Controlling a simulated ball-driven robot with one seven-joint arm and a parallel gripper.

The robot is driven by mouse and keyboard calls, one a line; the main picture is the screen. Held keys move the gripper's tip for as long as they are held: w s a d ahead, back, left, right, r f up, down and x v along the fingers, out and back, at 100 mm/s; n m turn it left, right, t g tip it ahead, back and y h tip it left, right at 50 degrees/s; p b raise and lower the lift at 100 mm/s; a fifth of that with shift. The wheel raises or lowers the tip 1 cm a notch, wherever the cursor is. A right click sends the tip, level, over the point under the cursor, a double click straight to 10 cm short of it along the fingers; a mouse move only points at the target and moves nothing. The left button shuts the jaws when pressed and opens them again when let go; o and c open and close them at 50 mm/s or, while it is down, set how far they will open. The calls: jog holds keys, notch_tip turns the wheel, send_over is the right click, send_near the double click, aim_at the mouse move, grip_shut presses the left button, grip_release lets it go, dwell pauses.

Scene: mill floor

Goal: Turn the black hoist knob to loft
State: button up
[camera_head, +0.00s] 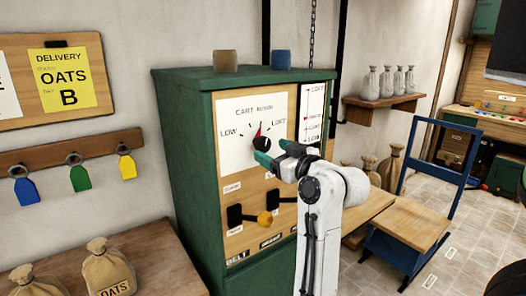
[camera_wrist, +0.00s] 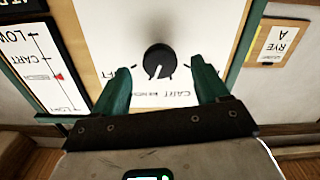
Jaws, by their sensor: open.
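The black hoist knob (camera_head: 262,143) is on the white dial plate (camera_head: 232,113) of the green cabinet, with LOW at the left and LOFT at the right. A red pointer shows at its top, pointing roughly upward. In the wrist view the knob (camera_wrist: 158,60) appears upside down, its pale line toward the bottom. My gripper (camera_head: 277,153) is open and empty in front of the plate, just below and right of the knob. In the wrist view its green fingers (camera_wrist: 160,68) stand on either side of the knob with gaps; depth to it is unclear.
A gauge strip (camera_head: 313,115) beside the dial has a red marker between LOFT and CART. A lever with an orange ball (camera_head: 265,218) is below the dial.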

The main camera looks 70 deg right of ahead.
aim_at(265, 147)
jog(key=shift+x, duration=2.5)
jog(key=shift+c, duration=0.4)
jog(key=c, duration=1)
jog(key=shift+o, duration=0.2)
jog(key=shift+p, duration=0.3)
jog(key=m+p, duration=0.2)
jog(key=m, duration=0.1)
jog(key=shift+r+m, duration=0.15)
jog(key=shift+m, duration=0.15)
jog(key=shift+m+p, duration=0.9)
jog(key=shift+m, duration=1.2)
